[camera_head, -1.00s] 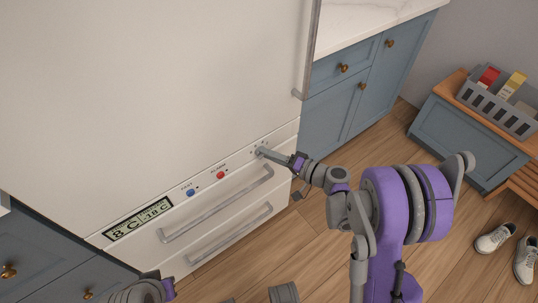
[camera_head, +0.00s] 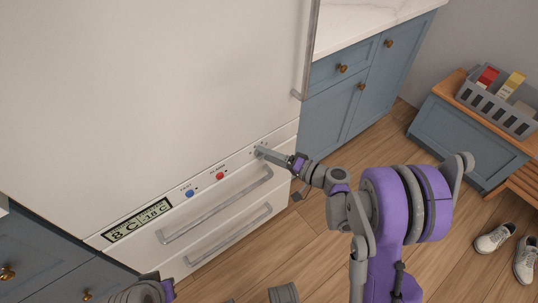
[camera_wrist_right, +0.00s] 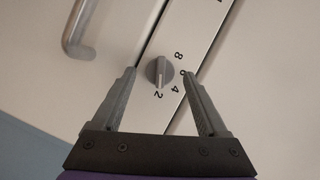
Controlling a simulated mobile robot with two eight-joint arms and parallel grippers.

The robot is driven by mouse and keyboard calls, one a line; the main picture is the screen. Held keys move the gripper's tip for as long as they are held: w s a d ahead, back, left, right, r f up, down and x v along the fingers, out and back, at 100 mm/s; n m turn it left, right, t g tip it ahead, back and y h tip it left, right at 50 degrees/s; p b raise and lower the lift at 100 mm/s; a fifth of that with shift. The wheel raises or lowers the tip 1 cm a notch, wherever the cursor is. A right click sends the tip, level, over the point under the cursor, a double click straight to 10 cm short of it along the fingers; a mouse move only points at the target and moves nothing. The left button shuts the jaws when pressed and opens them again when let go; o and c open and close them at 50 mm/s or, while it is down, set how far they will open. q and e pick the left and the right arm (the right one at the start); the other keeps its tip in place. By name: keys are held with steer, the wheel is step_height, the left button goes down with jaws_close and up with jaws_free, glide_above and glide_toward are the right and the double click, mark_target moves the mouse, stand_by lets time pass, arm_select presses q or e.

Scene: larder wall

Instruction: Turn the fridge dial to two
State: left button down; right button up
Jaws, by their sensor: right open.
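The fridge dial (camera_wrist_right: 157,71) is a small round grey knob with a raised ridge, on the fridge's pale control strip. In the right wrist view, the numbers 8, 6, 4 and 2 curve around it, and the ridge's lower end lies close to the 2. My right gripper (camera_wrist_right: 159,72) is open, with one finger on each side of the dial and a gap to the knob on both sides. In the head view the right gripper (camera_head: 260,152) is at the right end of the strip and largely hides the dial. My left gripper's fingers are out of view.
The strip also holds a red button (camera_head: 220,176), a blue button (camera_head: 190,194) and a display (camera_head: 137,220) reading 8 C and -18 C. Drawer handles (camera_head: 216,206) run below. Blue cabinets (camera_head: 340,105) stand to the right. A crate (camera_head: 500,108) and shoes (camera_head: 494,238) are farther right.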

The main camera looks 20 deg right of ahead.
steer(key=p+v, duration=0.1)
steer(key=v, duration=0.9)
steer(key=shift+s+d, duration=0.2)
steer(key=shift+s, duration=0.05)
